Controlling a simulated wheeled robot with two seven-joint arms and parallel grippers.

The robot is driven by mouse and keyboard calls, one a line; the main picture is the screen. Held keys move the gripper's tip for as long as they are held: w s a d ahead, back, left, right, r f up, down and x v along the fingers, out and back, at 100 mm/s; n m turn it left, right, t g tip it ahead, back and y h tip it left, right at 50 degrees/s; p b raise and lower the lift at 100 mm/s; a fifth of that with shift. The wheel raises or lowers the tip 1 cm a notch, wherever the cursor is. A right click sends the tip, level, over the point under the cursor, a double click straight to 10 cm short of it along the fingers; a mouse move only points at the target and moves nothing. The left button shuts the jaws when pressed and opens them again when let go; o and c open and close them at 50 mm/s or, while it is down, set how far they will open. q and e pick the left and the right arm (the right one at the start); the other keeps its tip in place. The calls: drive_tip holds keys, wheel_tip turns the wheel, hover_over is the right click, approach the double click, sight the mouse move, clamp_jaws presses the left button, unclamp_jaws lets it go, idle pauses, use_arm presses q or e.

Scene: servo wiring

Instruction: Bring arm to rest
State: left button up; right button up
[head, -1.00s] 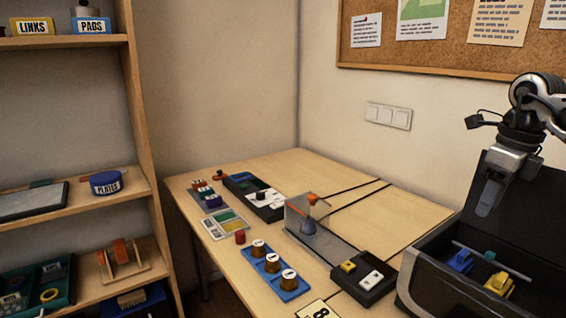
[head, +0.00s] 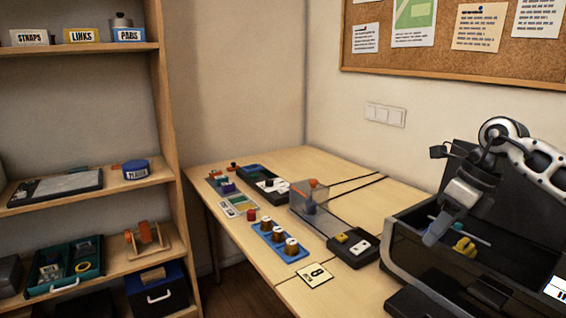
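My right gripper (head: 438,229) hangs at the right of the head view, over the front of an open black case (head: 400,270). It points down and left, and its fingers look close together, but the gap between them does not show clearly. I see nothing held at its tips. My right arm comes in from the right edge. My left gripper and arm are not in this view.
In the case lie a yellow part (head: 465,246) and a grey-blue rod. The wooden table (head: 335,295) bears a blue tray with brown knobs (head: 281,243), a black switch box (head: 353,248) and a number card (head: 314,273). Shelves (head: 165,110) stand at left.

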drive_tip(key=s+a+f+m+t+y+p, duration=0.1)
drive_tip(key=s+a+m+y, duration=0.3)
drive_tip(key=a, duration=0.6)
drive_tip(key=s+a+f+m+t+y, duration=0.1)
drive_tip(key=a+f+m+y, duration=0.1)
drive_tip(key=a+y, duration=0.6)
drive_tip(key=s+a+f+m+t+y+p, duration=0.1)
drive_tip(key=s+a+m+y, duration=0.15)
drive_tip(key=a, duration=0.85)
drive_tip(key=s+d+f+m+t+h, duration=0.2)
drive_tip(key=s+d+f+m+h, duration=0.1)
drive_tip(key=m, duration=0.8)
drive_tip(key=s+d+f+m+t+h+p, duration=0.1)
drive_tip(key=s+d+f+m+t+h, duration=0.1)
drive_tip(key=s+f+m+h, duration=0.4)
drive_tip(key=s+d+f+m+t+h+p, duration=0.1)
drive_tip(key=s+d+f+m+h, duration=0.3)
drive_tip(key=f+m, duration=0.6)
drive_tip(key=s+m+t+h, duration=0.1)
drive_tip(key=m+h, duration=0.1)
drive_tip(key=m, duration=0.3)
drive_tip(key=shift+s+d+f+m, duration=0.15)
drive_tip(key=shift+d+f+m, duration=0.15)
drive_tip(key=shift+f+m, duration=0.1)
